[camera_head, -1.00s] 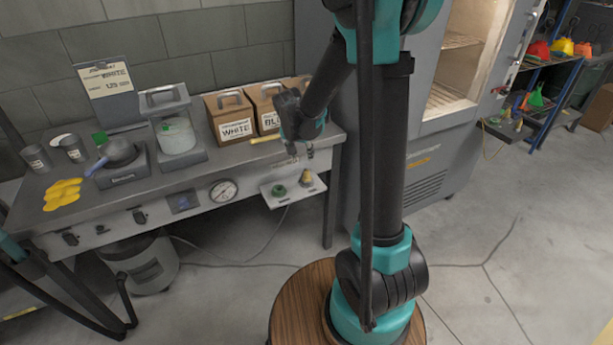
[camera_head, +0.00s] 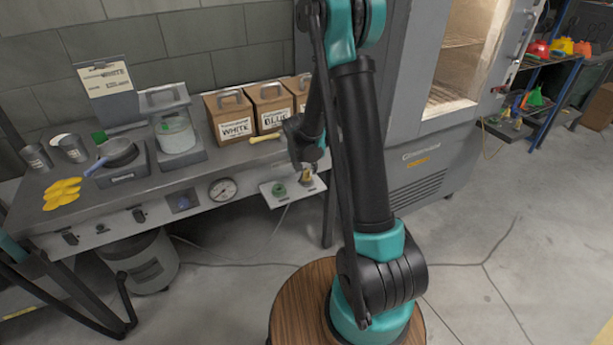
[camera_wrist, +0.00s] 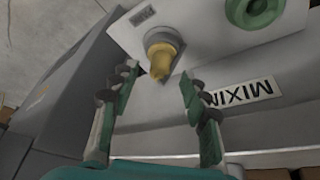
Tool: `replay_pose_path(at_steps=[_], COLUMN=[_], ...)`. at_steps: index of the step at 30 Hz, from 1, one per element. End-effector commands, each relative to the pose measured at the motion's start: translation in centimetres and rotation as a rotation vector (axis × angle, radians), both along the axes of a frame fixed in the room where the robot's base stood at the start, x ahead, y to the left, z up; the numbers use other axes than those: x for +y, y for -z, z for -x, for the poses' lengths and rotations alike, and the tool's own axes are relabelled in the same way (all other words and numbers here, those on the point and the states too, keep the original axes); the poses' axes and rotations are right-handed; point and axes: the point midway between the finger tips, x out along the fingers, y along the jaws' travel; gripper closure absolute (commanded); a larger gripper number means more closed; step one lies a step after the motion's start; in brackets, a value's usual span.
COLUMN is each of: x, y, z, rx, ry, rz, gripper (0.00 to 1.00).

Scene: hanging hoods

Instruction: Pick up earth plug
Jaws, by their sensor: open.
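A brass-yellow plug (camera_wrist: 160,58) with a grey collar, which looks like the earth plug, stands in the small light shelf (camera_wrist: 205,48) on the bench's front. It also shows just under my gripper in the head view (camera_head: 307,176). A green ring-shaped fitting (camera_wrist: 252,10) sits beside it on the same shelf. My gripper (camera_wrist: 158,76) is open and empty. In the wrist view the plug's tip appears between and slightly beyond the two fingertips. No contact can be seen.
The grey bench (camera_head: 105,205) carries cardboard boxes (camera_head: 233,118), a balance (camera_head: 178,140), a pan (camera_head: 118,153) and yellow gloves (camera_head: 62,193). A lettered label (camera_wrist: 245,92) is near the right finger. A large grey cabinet (camera_head: 405,130) stands to the right.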

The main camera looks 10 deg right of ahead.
Motion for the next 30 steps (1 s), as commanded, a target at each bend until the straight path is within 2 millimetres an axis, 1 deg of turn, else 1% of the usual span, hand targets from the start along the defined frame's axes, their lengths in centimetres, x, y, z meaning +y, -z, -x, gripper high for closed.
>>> replay_pose_path(at_steps=[3, 6, 10, 16, 27, 30], x=[-0.3, -0.4, -0.5, -0.5, -0.5, -0.5], y=[1.3, 2.0, 2.4, 2.4, 2.4, 2.4], z=[-0.6, -0.9, -0.9, -0.9, -0.9, -0.9], rx=[0.000, 0.000, 0.000, 0.000, 0.000, 0.000], ry=[0.000, 0.000, 0.000, 0.000, 0.000, 0.000], rz=[0.000, 0.000, 0.000, 0.000, 0.000, 0.000], gripper=[0.54, 0.54, 0.54, 0.54, 1.00, 1.00])
